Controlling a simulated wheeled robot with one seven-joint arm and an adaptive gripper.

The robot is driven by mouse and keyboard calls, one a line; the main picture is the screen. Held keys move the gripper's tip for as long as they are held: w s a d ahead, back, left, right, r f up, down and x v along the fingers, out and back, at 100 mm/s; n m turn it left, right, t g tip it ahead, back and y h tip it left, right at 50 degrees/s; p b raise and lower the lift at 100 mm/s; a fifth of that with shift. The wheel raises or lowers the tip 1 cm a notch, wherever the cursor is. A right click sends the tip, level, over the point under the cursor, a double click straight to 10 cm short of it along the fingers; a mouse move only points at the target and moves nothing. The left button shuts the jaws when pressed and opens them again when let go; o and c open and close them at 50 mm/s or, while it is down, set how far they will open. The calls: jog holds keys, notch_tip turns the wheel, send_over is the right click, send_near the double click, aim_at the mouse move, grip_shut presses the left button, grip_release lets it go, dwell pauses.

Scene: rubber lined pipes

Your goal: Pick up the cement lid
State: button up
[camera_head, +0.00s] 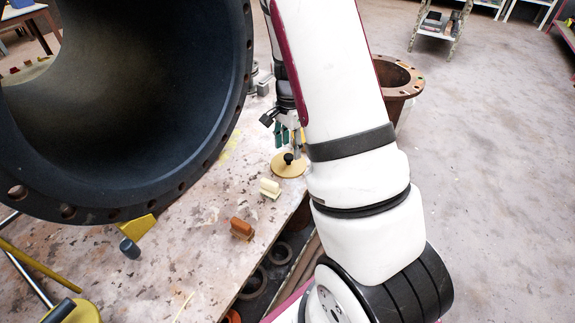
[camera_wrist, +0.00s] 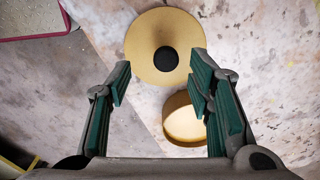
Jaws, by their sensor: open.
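The cement lid, a flat round tan disc with a black knob in its centre, lies on the stained table (camera_head: 205,213) in the head view (camera_head: 283,171). In the wrist view the lid (camera_wrist: 147,45) is at the top middle, knob facing the camera. My gripper (camera_head: 287,136) is just above the lid in the head view, with green-padded fingers. In the wrist view my gripper (camera_wrist: 160,72) is open and empty. The knob appears just beyond the fingertips, between them. My arm hides part of the table's right side in the head view.
A big dark pipe (camera_head: 150,110) fills the head view's upper left. A cream block (camera_head: 270,188) and an orange-brown block (camera_head: 242,229) sit in front of the lid. A round yellowish container (camera_wrist: 184,122) is beside the lid. A rusty flanged pipe (camera_head: 399,76) stands behind my arm.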

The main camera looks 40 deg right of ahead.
aim_at(289, 156)
jog(key=shift+w+d+f+b, duration=0.15)
jog(key=shift+f+b, duration=0.3)
jog(key=shift+f, duration=0.9)
jog(key=shift+w+f+b, duration=0.2)
jog(key=shift+f+b, duration=0.2)
jog(key=shift+f, duration=0.9)
grip_shut()
